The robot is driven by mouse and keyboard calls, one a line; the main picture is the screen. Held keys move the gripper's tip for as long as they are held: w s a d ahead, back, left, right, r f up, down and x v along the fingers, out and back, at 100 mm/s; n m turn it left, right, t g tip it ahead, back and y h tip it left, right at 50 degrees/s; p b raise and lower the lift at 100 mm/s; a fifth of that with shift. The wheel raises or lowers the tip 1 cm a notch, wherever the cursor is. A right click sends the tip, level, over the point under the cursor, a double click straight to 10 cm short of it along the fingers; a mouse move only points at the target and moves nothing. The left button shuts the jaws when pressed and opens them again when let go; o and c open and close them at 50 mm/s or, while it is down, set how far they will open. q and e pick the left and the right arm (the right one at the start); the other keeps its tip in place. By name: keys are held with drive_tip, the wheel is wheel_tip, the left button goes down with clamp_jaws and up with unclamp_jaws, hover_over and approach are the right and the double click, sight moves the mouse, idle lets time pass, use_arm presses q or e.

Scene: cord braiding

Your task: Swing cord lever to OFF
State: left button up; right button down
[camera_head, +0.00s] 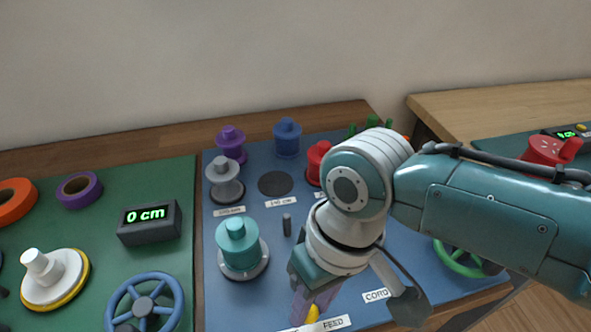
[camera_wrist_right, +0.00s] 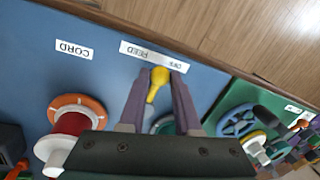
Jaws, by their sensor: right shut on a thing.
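The cord lever (camera_wrist_right: 157,82) has a yellow knob and a narrower yellow stem. My right gripper (camera_wrist_right: 159,76) is shut on the lever, with one purple-grey finger on each side of the knob. My left gripper is not in view.
The blue board (camera_head: 275,260) holds a teal spool (camera_head: 240,247), a grey spool (camera_head: 223,180), a purple spool (camera_head: 231,144) and a blue spool (camera_head: 287,138). A green wheel (camera_head: 455,262) lies right of my wrist. A green board with a display (camera_head: 149,222) is at left.

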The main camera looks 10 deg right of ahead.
drive_tip(key=m+p, duration=0.1)
drive_tip(key=a+m, duration=0.1)
drive_tip(key=shift+a+r+m+t+p, duration=0.15)
drive_tip(key=shift+a+m+t+p, duration=0.1)
drive_tip(key=shift+m+t+p, duration=0.1)
drive_tip(key=shift+w+a+m+t+p, duration=0.15)
drive_tip(key=shift+a+m+p, duration=0.15)
drive_tip(key=shift+m, duration=0.45)
drive_tip(key=shift+w+a+m+t+p, duration=0.1)
drive_tip(key=shift+a+m+p, duration=0.2)
drive_tip(key=shift+m, duration=0.4)
drive_tip(key=c, duration=0.6)
unclamp_jaws()
drive_tip(key=shift+c, duration=0.2)
